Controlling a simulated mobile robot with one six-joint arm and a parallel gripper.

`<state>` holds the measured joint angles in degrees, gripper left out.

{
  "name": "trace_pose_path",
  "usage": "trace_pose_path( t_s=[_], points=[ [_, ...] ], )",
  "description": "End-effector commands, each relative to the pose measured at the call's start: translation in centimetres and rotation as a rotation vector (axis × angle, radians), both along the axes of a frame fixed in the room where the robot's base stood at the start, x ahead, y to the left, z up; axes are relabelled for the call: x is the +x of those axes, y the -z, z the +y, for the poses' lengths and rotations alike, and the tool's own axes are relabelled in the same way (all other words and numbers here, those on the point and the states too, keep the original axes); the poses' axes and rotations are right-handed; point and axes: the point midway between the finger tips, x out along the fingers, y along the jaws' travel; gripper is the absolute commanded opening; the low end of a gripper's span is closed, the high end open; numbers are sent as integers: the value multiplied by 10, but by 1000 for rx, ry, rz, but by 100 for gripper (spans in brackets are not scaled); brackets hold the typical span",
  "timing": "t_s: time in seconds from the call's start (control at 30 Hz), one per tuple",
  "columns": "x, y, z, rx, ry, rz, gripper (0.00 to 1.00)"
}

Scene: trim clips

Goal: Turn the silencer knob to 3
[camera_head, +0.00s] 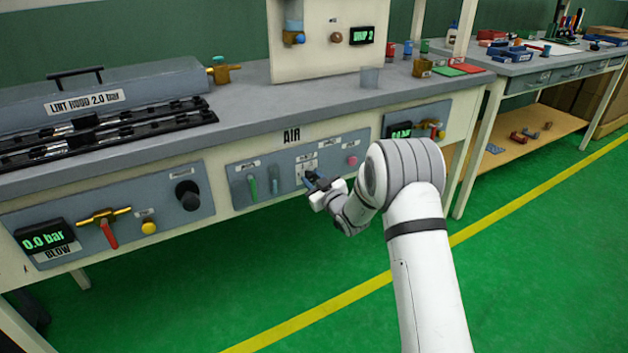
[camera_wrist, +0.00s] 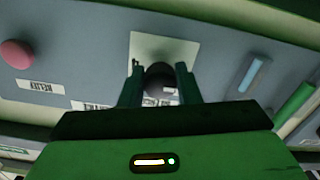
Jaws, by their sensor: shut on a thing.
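The silencer knob (camera_wrist: 160,76) is a dark round knob on a pale plate (camera_wrist: 188,50) in the wrist view. My gripper (camera_wrist: 158,82) has one finger on each side of it and is shut on it. In the head view my gripper (camera_head: 311,181) reaches the AIR panel (camera_head: 240,178) on the bench front and covers most of the knob. The pale plate also shows there (camera_head: 305,168), just above the fingers. The knob's pointer and the scale numbers are too hidden or small to read.
A pink button (camera_wrist: 16,54) sits beside the plate, with green and blue level tubes (camera_wrist: 254,74) on the other side. The BLOW panel (camera_head: 178,217) has a red-handled valve (camera_head: 108,232) and a black knob (camera_head: 187,195). The green floor before the bench is clear.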

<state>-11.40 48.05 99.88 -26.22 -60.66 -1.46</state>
Motion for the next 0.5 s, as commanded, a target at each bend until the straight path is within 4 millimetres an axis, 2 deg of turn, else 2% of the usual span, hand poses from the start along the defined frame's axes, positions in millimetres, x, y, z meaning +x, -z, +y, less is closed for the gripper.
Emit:
trace_pose_path(
  t_s=[0.1, 0.5],
  points=[
    [0, 0, 0, 0, 1, 0, 7],
    [0, 0, -1, 83, 1, 56, 7]
  ],
)
